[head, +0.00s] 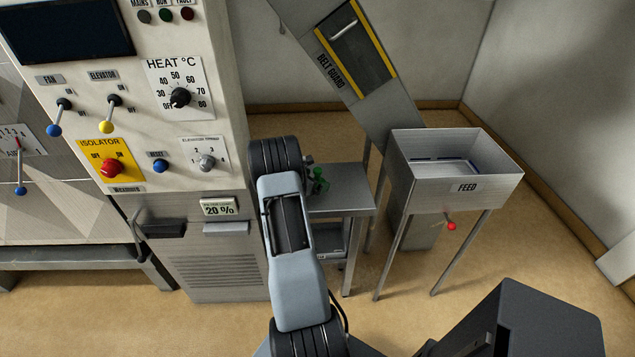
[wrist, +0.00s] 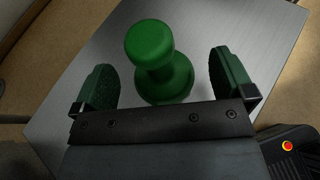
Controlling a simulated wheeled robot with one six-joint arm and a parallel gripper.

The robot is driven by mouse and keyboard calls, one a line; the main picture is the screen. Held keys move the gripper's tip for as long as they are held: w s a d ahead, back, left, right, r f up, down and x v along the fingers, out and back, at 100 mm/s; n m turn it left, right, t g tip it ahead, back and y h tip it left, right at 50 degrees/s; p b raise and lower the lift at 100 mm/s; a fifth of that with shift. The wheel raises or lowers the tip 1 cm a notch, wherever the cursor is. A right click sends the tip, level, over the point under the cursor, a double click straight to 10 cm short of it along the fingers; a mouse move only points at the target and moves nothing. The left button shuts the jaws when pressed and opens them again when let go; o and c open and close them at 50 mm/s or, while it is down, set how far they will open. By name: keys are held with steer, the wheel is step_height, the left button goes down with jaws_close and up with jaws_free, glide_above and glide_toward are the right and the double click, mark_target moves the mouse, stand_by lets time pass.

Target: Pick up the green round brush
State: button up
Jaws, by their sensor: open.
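The green round brush (wrist: 152,50) stands on a small metal table (wrist: 250,55) in the wrist view. It has a round knob on top, a narrow neck and a wider base. My gripper (wrist: 160,82) is open, with one green-padded finger on each side of the brush and a gap to both. In the head view the brush (head: 319,180) shows as a small green shape on the table (head: 350,190), partly hidden by my arm. My gripper is mostly hidden there.
A control cabinet (head: 200,240) with knobs and levers stands left of the table. A metal feed hopper (head: 465,200) on legs stands to the right, with a sloping belt guard (head: 345,50) behind. A lower shelf (head: 328,240) sits under the table. The right of the tabletop is clear.

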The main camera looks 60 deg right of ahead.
steer(key=shift+x, duration=0.8)
steer(key=c, duration=1)
step_height(320, 180, up, 10)
steer(key=shift+r+b, duration=0.1)
steer(key=shift+b, duration=0.25)
